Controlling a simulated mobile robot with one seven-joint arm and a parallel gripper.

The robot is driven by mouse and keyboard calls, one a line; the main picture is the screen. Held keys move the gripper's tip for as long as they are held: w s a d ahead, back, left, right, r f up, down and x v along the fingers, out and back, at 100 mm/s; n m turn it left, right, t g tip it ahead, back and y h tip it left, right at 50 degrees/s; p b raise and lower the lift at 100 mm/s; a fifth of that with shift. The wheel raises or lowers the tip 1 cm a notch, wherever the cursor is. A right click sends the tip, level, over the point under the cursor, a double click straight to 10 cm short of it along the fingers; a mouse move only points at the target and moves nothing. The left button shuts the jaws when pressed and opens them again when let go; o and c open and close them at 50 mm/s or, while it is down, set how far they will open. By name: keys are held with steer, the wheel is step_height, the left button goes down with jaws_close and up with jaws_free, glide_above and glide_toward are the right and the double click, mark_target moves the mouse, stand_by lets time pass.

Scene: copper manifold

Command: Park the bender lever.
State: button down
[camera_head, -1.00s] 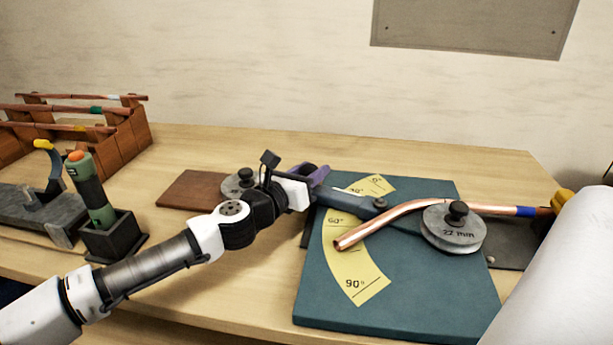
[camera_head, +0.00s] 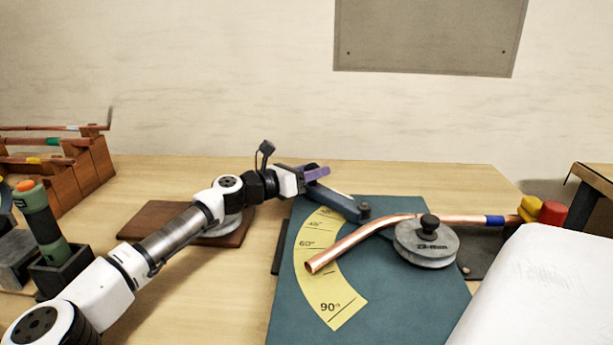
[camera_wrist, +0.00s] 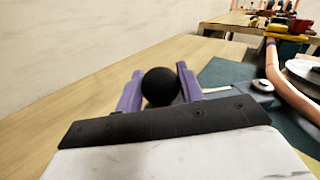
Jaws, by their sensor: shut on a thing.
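The bender lever (camera_head: 337,203) is a dark grey-blue bar running from a pivot area near the round former up and left over the teal bender plate (camera_head: 385,300). Its outer end meets my gripper (camera_head: 316,173). My gripper, with purple fingers, is shut on the lever's round black knob, which shows between the fingers in the wrist view (camera_wrist: 161,87). The yellow angle scale (camera_head: 318,262) lies on the plate with 60° and 90° readable. The lever now lies near the scale's far, low-angle end. A bent copper pipe (camera_head: 350,244) passes around the 22 mm former (camera_head: 427,246).
A brown board with a grey disc (camera_head: 150,222) lies under my arm. A wooden rack of pipes (camera_head: 85,170) and a green tool in a holder (camera_head: 45,225) stand left. Yellow and red parts (camera_head: 550,213) sit right. The table behind the plate is clear.

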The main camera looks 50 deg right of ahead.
steer(key=shift+d, duration=0.1)
steer(key=c, duration=0.9)
jaws_free()
steer(key=b+v, duration=0.1)
steer(key=v, duration=0.6)
steer(key=shift+w+a, duration=0.1)
steer(key=shift+a, duration=0.2)
